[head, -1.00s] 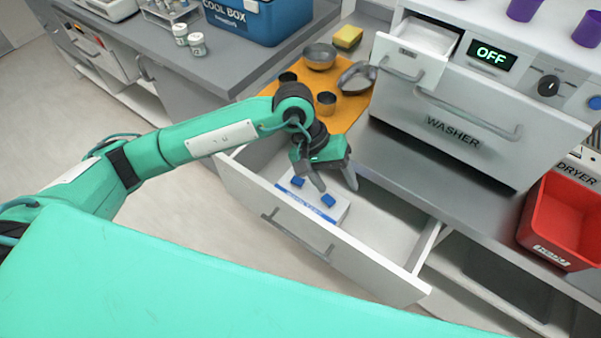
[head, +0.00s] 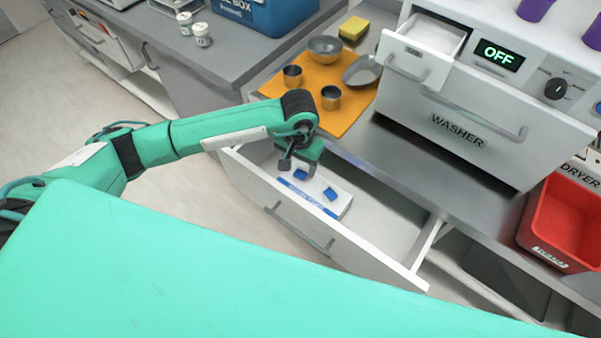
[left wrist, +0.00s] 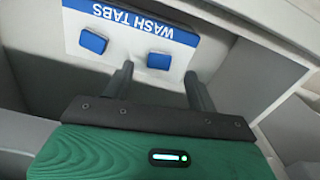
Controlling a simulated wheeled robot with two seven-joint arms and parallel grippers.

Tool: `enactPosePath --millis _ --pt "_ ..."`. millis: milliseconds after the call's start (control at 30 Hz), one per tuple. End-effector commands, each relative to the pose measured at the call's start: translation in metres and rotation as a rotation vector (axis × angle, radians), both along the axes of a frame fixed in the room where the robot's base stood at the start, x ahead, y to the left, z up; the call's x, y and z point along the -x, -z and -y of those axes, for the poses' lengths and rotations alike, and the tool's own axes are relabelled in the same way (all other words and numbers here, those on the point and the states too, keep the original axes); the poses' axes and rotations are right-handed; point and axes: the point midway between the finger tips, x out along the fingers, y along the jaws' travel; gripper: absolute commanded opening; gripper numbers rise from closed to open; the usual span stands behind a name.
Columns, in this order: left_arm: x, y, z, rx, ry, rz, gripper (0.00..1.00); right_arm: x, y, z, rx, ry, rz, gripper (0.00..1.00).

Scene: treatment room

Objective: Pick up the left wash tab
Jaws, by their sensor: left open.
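Two blue wash tabs lie on a white box marked WASH TABS (head: 345,208) inside the open drawer. The left wash tab (head: 300,175) sits just beyond my left gripper's fingertips. My left gripper (head: 297,168) is open and empty, pointing down over the box's left end. In the left wrist view, the label reads upside down, and the left wash tab (left wrist: 159,61) appears between the open fingertips, a little past them. The right wash tab (head: 331,194) lies outside the fingers; it is at the left in the left wrist view (left wrist: 93,42). My right gripper is not seen.
The washer (head: 455,115) and a red bin (head: 560,225) stand to the right.

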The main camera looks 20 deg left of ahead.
Motion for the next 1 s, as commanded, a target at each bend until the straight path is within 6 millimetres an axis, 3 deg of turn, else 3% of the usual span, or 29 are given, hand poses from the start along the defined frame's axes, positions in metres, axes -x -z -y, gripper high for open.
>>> enactPosePath --millis 167,400,667,733,933,1000 --pt "0.0 0.017 0.001 0.001 -0.002 -0.005 0.58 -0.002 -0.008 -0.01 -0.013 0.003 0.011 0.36" --pt "-0.001 0.046 0.0 0.002 -0.001 -0.002 0.58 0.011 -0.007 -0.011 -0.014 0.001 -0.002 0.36" --pt "-0.002 0.05 0.0 0.001 0.0 0.0 0.58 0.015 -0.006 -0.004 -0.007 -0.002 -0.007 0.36" --pt "-0.002 0.05 0.0 0.001 0.0 0.0 0.5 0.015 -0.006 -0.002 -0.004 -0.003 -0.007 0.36" --pt "-0.002 0.05 0.0 0.001 -0.001 0.0 0.11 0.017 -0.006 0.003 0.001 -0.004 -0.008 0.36" --pt "-0.002 0.05 0.0 0.001 -0.001 0.0 0.11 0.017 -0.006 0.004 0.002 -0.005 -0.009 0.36"
